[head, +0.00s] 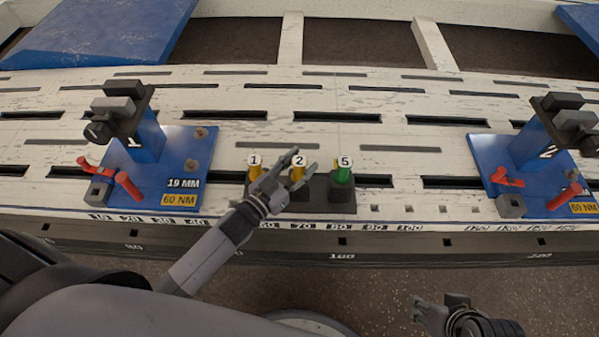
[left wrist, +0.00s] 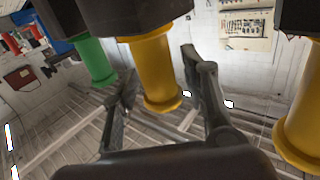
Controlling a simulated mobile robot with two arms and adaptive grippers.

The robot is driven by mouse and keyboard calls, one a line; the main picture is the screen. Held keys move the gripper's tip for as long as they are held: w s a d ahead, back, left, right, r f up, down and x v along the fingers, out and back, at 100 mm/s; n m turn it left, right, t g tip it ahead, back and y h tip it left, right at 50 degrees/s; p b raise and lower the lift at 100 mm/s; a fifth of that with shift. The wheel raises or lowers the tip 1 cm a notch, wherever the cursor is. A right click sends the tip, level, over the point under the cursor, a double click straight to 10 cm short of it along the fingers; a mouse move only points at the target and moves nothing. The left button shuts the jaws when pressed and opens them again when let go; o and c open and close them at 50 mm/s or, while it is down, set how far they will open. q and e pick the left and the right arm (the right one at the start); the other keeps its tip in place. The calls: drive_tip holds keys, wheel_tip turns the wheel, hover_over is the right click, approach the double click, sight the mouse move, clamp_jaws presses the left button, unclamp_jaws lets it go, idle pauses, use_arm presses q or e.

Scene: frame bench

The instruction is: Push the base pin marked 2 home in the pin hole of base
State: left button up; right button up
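The yellow pin marked 2 (head: 298,173) stands upright in the dark holder (head: 295,195). My left gripper (head: 293,164) is at this pin. In the left wrist view the yellow shaft of the pin (left wrist: 157,70) lies between the two spread fingers (left wrist: 160,80), with a gap at the right finger. My right gripper (head: 432,308) is low at the right, away from the bench; its finger opening is unclear. Blue base 1 (head: 175,150) stands at the left and blue base 2 (head: 500,160) at the right. I cannot make out a pin hole in either.
The yellow pin marked 1 (head: 255,170) and the green pin marked 5 (head: 343,177) flank pin 2 closely in the holder. Red clamp handles (head: 125,183) stick out on base 1. The slotted white bench top (head: 420,125) is clear between holder and base 2.

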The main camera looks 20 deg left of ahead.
use_arm(q)
clamp_jaws()
drive_tip(key=shift+r, duration=0.15)
idle(0.4)
